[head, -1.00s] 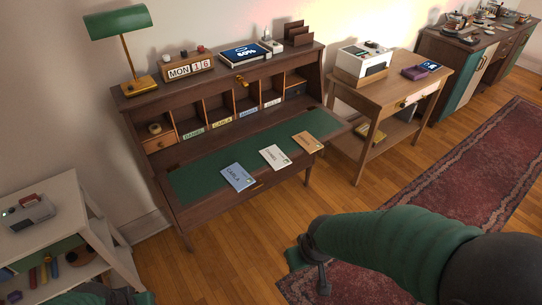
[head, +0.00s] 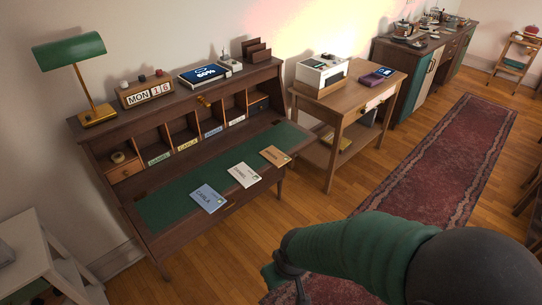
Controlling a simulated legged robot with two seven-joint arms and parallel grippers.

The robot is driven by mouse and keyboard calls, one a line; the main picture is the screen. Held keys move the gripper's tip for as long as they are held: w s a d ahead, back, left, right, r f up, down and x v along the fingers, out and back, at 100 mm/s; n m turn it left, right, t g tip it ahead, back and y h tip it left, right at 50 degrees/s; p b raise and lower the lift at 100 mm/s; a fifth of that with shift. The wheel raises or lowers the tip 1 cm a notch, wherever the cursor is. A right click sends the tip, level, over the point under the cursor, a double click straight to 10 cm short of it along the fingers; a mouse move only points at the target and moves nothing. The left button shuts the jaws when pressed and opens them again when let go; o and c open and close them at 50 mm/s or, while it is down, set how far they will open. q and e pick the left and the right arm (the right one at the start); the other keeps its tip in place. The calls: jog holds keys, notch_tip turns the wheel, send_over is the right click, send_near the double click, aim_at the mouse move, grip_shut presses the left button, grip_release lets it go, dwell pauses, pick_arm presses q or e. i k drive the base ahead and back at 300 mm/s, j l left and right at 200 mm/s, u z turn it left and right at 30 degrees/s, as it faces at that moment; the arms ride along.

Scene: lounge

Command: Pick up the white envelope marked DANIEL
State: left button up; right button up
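The white envelope marked DANIEL (head: 244,175) lies flat on the green writing surface of the desk (head: 165,211), between a blue envelope marked CARLA (head: 208,198) on its left and a tan envelope (head: 275,156) on its right. Nothing covers it. My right arm comes in from the lower right; its gripper (head: 289,284) hangs low in front of the desk, well apart from the envelopes. Its fingers are small and dark, and I cannot tell whether they are open. My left gripper is out of view.
Labelled pigeonholes (head: 205,130) line the back of the desk. A green lamp (head: 72,52) and a calendar block (head: 148,92) stand on top. A side table (head: 345,105) is to the right, a pale shelf unit (head: 40,262) at lower left. Wooden floor is clear before the desk.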

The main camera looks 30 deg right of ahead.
aim_at(244, 174)
jog(key=i+l+u, duration=0.15)
jog(key=u, duration=0.3)
jog(key=l+u, duration=0.45)
jog(key=i+l+u, duration=0.15)
jog(key=u, duration=0.3)
jog(key=l+u, duration=0.45)
jog(key=l, duration=0.5)
jog(key=k+l+u, duration=0.15)
jog(key=l, duration=0.85)
jog(key=k+l+u, duration=0.15)
jog(key=l, duration=0.35)
jog(key=k+l, duration=0.15)
jog(key=l, duration=0.35)
jog(key=i+u, duration=0.05)
